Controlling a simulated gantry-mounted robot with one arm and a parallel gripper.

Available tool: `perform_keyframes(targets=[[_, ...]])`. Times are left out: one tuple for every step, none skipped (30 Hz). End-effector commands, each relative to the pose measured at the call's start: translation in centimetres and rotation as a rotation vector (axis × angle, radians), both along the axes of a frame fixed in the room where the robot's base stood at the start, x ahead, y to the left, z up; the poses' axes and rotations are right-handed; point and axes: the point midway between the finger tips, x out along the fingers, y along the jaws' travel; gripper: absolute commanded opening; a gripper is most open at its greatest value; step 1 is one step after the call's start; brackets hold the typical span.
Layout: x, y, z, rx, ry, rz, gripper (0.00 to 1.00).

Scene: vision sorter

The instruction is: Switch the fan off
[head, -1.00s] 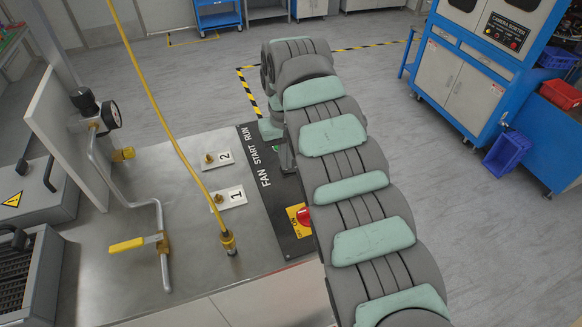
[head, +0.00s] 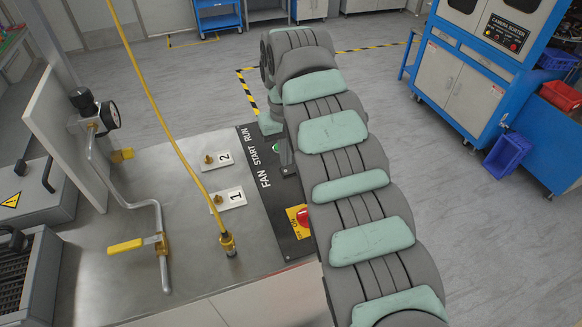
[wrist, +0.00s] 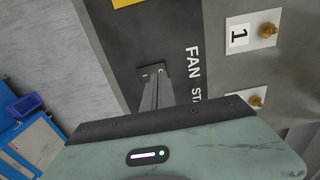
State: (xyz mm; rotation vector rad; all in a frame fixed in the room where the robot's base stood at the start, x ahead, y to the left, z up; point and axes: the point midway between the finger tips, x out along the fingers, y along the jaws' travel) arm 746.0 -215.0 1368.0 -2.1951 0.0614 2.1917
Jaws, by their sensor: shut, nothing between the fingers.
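The fan panel (head: 262,192) is a dark strip marked FAN, START and RUN on the bench. It also shows in the wrist view (wrist: 170,30). A red button (head: 304,216) on a yellow plate (head: 291,212) sits at its near end, partly covered by my arm. A green button (head: 276,147) shows beside START. In the wrist view only an edge of the yellow plate (wrist: 125,3) shows, at the top. My gripper (wrist: 153,72) is shut and empty, fingers over the panel beside the FAN lettering. Contact with the panel cannot be told. In the head view my arm mostly hides the gripper.
Left of the panel are brass fittings by plates 1 (head: 232,197) and 2 (head: 219,159). A yellow hose (head: 165,120) runs up from the bench. Open floor lies beyond.

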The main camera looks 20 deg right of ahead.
Motion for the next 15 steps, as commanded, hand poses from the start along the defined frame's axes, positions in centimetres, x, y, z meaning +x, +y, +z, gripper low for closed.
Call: perform_keyframes(targets=[[0.0,0.0,0.5,0.0,-0.001,0.001,0.0],[0.0,0.0,0.8,0.0,0.0,0.001,0.0],[0.0,0.1,1.1,0.0,0.0,0.002,0.0],[0.0,0.1,1.3,0.0,0.0,0.002,0.0],[0.0,0.1,1.5,0.0,0.0,0.002,0.0],[0.1,0.1,1.9,0.0,0.0,0.002,0.0],[0.1,0.1,2.1,0.0,-0.001,0.002,0.0],[0.1,0.1,2.3,0.0,-0.001,0.001,0.0],[0.0,0.0,2.7,0.0,-0.001,0.0,0.0],[0.0,0.0,3.0,0.0,-0.001,0.0,0.0],[0.1,0.0,3.2,0.0,-0.001,0.0,0.0],[0.1,0.1,3.5,0.0,-0.001,0.0,0.0],[0.1,0.1,3.7,0.0,-0.001,0.001,0.0],[0.1,0.1,4.0,0.0,-0.001,0.001,0.0],[0.1,0.1,4.2,0.0,0.0,0.001,0.0]])
